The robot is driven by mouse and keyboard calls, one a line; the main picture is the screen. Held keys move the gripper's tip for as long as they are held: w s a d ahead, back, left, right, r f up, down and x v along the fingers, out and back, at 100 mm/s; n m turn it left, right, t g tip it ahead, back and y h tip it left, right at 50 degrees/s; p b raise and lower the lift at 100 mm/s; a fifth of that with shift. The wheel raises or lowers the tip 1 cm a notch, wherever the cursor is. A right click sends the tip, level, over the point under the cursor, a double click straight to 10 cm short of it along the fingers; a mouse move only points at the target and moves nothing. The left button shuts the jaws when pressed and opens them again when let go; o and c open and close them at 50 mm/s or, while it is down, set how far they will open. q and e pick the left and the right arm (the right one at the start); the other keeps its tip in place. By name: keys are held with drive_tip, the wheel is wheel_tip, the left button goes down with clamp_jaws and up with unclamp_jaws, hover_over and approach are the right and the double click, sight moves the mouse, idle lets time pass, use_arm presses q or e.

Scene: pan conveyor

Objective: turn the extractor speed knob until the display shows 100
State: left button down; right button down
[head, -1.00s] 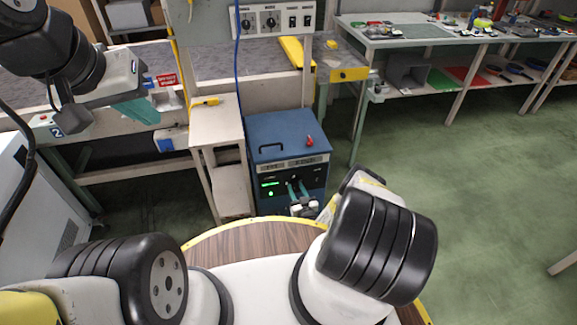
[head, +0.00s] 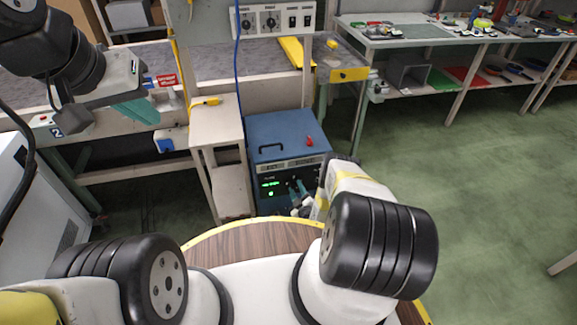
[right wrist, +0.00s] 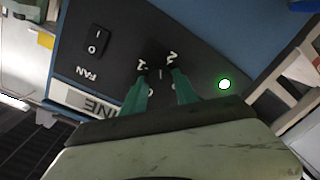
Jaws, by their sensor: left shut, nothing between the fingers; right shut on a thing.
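The blue extractor box (head: 285,135) stands on the floor beyond my base, with a lit green display (head: 270,184) on its black front; its digits are too small to read. My right gripper (head: 300,186) is at that front, partly hidden by my forearm. In the right wrist view the green fingers (right wrist: 160,84) are shut on a dark knob (right wrist: 157,55) on the black panel, with white scale marks around it. The knob's pointer is hard to make out. My left gripper (head: 150,108) is shut and empty at the upper left, far from the box.
A FAN rocker switch (right wrist: 95,41) and a round green light (right wrist: 224,84) flank the knob. A narrow beige table (head: 216,130) stands left of the box. A workbench (head: 420,40) with tools is at the back right. Green floor is clear on the right.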

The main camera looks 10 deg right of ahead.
drive_tip(key=shift+s+n, duration=0.1)
drive_tip(key=shift+n, duration=0.2)
idle(0.4)
drive_tip(key=c, duration=0.9)
unclamp_jaws()
drive_tip(key=shift+c, duration=0.2)
drive_tip(key=s, duration=0.7)
drive_tip(key=shift+s+d+r, duration=0.15)
drive_tip(key=shift+s+d, duration=0.1)
drive_tip(key=shift+s, duration=0.1)
